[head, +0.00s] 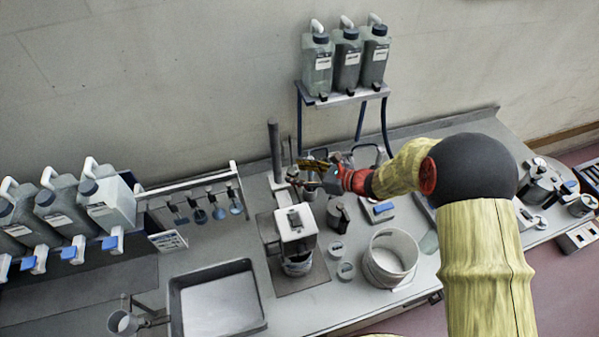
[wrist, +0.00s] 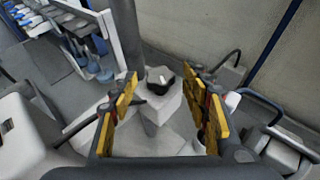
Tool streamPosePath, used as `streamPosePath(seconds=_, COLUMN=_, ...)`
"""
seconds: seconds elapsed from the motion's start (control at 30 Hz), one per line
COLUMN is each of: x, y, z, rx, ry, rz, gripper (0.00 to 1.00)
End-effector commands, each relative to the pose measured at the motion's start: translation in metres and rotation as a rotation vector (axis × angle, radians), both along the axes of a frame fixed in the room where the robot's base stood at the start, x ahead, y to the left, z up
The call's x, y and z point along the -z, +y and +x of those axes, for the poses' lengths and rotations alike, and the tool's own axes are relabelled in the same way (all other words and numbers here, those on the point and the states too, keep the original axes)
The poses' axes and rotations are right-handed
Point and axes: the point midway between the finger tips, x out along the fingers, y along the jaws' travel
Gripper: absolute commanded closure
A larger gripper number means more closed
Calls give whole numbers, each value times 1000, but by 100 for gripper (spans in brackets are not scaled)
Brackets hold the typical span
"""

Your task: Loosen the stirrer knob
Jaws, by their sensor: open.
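In the wrist view, the stirrer knob (wrist: 160,76) is a dark, faceted knob with a pale top and a white mark. It sits on a pale grey block (wrist: 158,108) beside a dark upright post (wrist: 126,35). My gripper (wrist: 161,84) is open, with a yellow-padded finger on each side of the knob's line. The knob appears beyond the fingertips, and I see no contact. In the head view my gripper (head: 314,176) is near the post (head: 275,152), behind the white machine (head: 297,226). The knob is too small there to make out clearly.
A white bucket (head: 390,262) and small lidded cups stand right of the machine. A dark-rimmed tray (head: 218,300) lies at the left. A rack with hanging blue-tipped tools (head: 200,205) stands left of the post. Bottles (head: 347,60) stand on a shelf behind.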

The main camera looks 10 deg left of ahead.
Motion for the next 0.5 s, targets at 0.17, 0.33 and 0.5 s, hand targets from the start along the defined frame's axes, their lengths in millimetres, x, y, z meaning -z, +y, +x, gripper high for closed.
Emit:
streamPosePath(seconds=0.17, x=0, y=0, z=0, rx=0, ry=0, rz=0, gripper=55)
streamPosePath(seconds=0.33, x=0, y=0, z=0, rx=0, ry=0, rz=0, gripper=65)
streamPosePath(seconds=0.5, x=0, y=0, z=0, rx=0, ry=-1, rz=0, gripper=75)
